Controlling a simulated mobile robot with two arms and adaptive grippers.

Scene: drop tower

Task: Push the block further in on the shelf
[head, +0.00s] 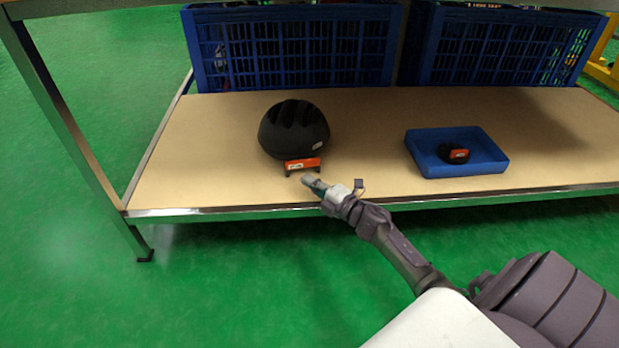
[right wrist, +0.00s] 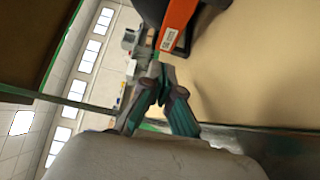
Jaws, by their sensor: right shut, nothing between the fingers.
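The block (head: 302,164) is orange with dark parts and a small white label. It lies on the wooden shelf (head: 220,180), right in front of a black helmet, near the shelf's front edge. In the right wrist view the orange block (right wrist: 177,24) shows at the top, partly cut off by the frame. My right gripper (head: 312,184) is shut and empty, with its tips just in front of the block. The teal fingers also show in the right wrist view (right wrist: 158,80). I cannot tell whether the tips touch the block. My left gripper is not in view.
The black helmet (head: 293,128) stands directly behind the block. A blue tray (head: 425,153) holding a black and orange item (head: 455,153) is to the right. Blue crates (head: 295,45) line the back. The shelf is bare left of the helmet. A metal rim (head: 250,210) runs along its front.

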